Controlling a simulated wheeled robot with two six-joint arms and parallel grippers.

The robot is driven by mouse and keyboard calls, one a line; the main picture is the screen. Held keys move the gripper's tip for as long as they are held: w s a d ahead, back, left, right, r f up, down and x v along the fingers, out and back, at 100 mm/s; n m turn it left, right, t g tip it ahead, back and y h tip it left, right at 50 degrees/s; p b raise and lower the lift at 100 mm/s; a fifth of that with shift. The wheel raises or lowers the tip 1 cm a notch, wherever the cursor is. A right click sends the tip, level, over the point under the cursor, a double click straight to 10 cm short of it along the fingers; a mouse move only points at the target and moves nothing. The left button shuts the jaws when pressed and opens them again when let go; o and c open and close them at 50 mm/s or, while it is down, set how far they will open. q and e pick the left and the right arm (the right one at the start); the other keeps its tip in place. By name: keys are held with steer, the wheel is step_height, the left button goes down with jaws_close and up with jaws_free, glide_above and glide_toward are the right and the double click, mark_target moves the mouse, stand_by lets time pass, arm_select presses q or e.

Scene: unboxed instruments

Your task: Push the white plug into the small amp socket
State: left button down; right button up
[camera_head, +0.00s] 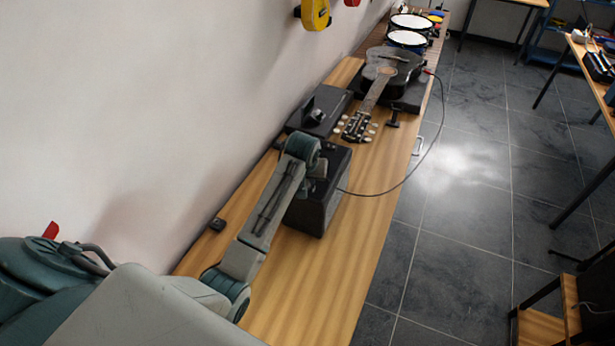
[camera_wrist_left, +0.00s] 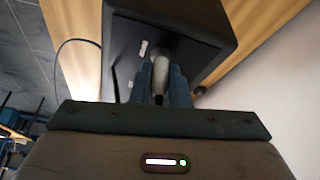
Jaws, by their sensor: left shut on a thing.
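The small amp (camera_head: 322,205) is a black box on the wooden bench, in front of my left gripper (camera_head: 319,170). In the left wrist view the amp (camera_wrist_left: 192,27) fills the top middle. There my left gripper (camera_wrist_left: 160,92) is shut on a pale plug (camera_wrist_left: 160,67), which lies between its two fingers and points toward the amp. The plug's tip and the socket are hidden, so I cannot tell whether the plug is in the socket. In the head view my arm hides the plug. My right gripper is in neither view.
A dark cable (camera_head: 408,178) loops from the amp past the bench edge to the guitar (camera_head: 387,72). A black case (camera_head: 318,110) lies behind the amp. Drums (camera_head: 408,38) stand at the far end. The bench (camera_head: 330,285) is bare in front of the amp.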

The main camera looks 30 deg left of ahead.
arm_select(q)
steer(key=shift+s+f, duration=0.15)
steer(key=shift+f, duration=0.1)
steer(key=c, duration=1.3)
jaws_free()
